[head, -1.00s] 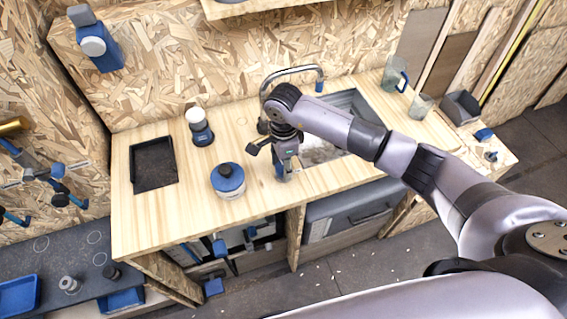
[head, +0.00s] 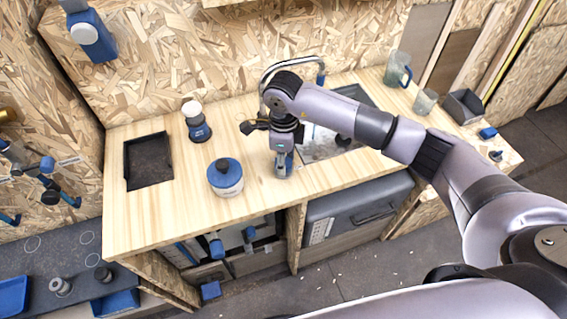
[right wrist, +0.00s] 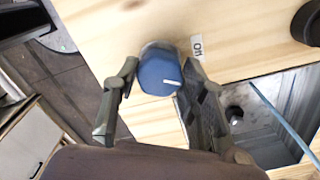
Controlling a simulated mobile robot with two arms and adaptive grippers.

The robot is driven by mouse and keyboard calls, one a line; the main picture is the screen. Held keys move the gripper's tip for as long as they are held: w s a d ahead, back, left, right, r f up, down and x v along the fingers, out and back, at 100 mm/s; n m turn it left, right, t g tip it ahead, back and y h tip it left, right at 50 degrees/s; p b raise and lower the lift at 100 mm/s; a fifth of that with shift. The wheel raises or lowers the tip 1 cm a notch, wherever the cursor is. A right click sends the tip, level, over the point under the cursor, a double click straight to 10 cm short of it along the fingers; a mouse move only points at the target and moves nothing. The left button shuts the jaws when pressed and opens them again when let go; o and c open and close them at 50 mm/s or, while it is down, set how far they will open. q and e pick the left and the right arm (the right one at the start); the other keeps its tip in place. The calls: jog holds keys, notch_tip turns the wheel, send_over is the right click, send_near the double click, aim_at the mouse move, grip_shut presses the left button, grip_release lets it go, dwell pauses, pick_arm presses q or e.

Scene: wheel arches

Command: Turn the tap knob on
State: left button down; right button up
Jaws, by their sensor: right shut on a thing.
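The tap knob (right wrist: 160,70) is blue and round with a white line on its face. It shows in the right wrist view beside a small white label (right wrist: 197,46) on the wooden counter. My right gripper (right wrist: 157,77) has a finger on each side of the knob and is shut on it. In the head view my right gripper (head: 284,166) points down at the counter's front part, left of the sink (head: 330,142), and hides most of the knob. The curved tap spout (head: 300,60) stands behind my wrist. My left gripper is in neither view.
On the counter (head: 150,225), a blue-lidded jar (head: 225,177) stands left of my right gripper. A blue and white bottle (head: 195,120) and a black tray (head: 148,160) are farther left. Clear cups (head: 425,101) stand right of the sink.

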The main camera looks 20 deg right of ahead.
jog(key=m+b, duration=0.3)
jog(key=m, duration=0.3)
jog(key=shift+f+m+b, duration=0.1)
jog(key=shift+m+b, duration=0.2)
jog(key=m+b, duration=0.2)
jog(key=m, duration=0.3)
jog(key=shift+m, duration=0.3)
jog(key=o, duration=1.2)
jog(key=shift+c, duration=0.2)
notch_tip(320, 180, up, 12)
